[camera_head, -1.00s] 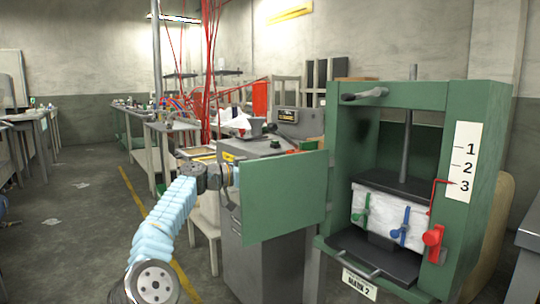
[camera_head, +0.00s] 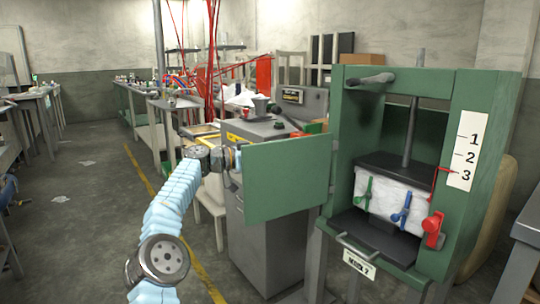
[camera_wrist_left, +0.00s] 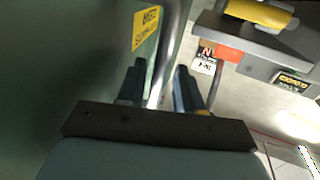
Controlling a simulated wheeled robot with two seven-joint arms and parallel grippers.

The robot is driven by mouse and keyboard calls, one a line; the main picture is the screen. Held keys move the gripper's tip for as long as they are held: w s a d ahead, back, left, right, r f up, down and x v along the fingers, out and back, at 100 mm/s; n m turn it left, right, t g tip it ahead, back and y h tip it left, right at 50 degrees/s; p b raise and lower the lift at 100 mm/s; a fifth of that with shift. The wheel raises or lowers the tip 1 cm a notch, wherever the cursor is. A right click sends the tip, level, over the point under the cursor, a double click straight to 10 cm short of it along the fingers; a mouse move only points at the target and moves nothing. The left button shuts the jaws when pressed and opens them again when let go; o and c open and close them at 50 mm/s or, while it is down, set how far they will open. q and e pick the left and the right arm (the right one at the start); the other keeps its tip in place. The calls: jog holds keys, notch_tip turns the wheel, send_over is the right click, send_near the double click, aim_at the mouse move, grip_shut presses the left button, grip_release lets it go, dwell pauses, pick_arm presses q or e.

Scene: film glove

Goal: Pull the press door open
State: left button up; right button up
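The green press door (camera_head: 287,178) stands swung wide open to the left of the press (camera_head: 455,150) in the head view. Its hinge side meets the press frame's left post. My left gripper (camera_wrist_left: 160,85) is at the door's outer face, with its fingers on either side of a grey bar handle (camera_wrist_left: 170,45); they look closed on it. In the head view the door's left edge hides the fingertips, and my left wrist shows beside that edge. The wrist view shows the door's green face (camera_wrist_left: 60,60) with a yellow label (camera_wrist_left: 146,27). My right gripper is in neither view.
A grey cabinet (camera_head: 262,240) stands behind and below the door. Open floor (camera_head: 90,220) lies left.

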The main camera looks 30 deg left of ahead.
pick_arm(q)
jog(key=b+v, duration=0.2)
jog(key=v, duration=1.1)
jog(key=shift+s+a, duration=0.25)
jog(key=shift+a, duration=0.05)
jog(key=shift+r, duration=0.1)
